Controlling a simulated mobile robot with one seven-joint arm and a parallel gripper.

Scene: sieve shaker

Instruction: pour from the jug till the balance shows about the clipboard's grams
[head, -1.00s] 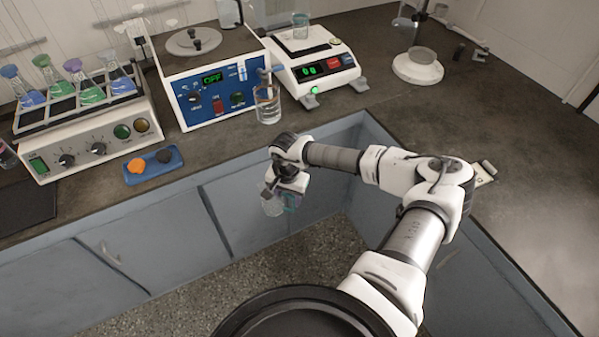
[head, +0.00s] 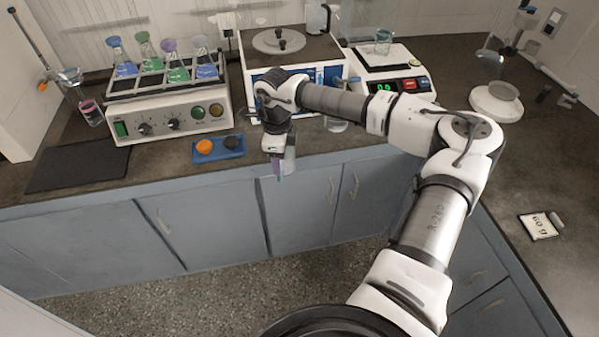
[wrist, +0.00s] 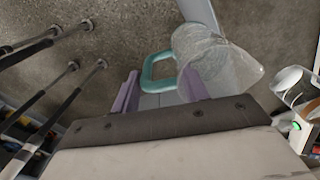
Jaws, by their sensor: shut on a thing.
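The jug is clear, with a teal handle (wrist: 152,72); its body (wrist: 212,62) shows in the wrist view. My gripper (head: 279,170) is shut on that handle, in front of the bench edge. In the head view the jug is mostly hidden by my gripper. The balance (head: 392,58) stands at the back right, its green display (head: 383,87) seeming to read 0.0. A small clear beaker (head: 383,42) stands on its pan. The clipboard (head: 541,226) lies on the right-hand bench and appears to read 60 g.
A blue-fronted shaker (head: 290,50) stands left of the balance; a clear vessel (head: 336,125) before it is partly behind my arm. A flask rack (head: 165,100), a blue tray (head: 218,148) and a stand (head: 496,100) are also on the bench. Bench by the clipboard is mostly clear.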

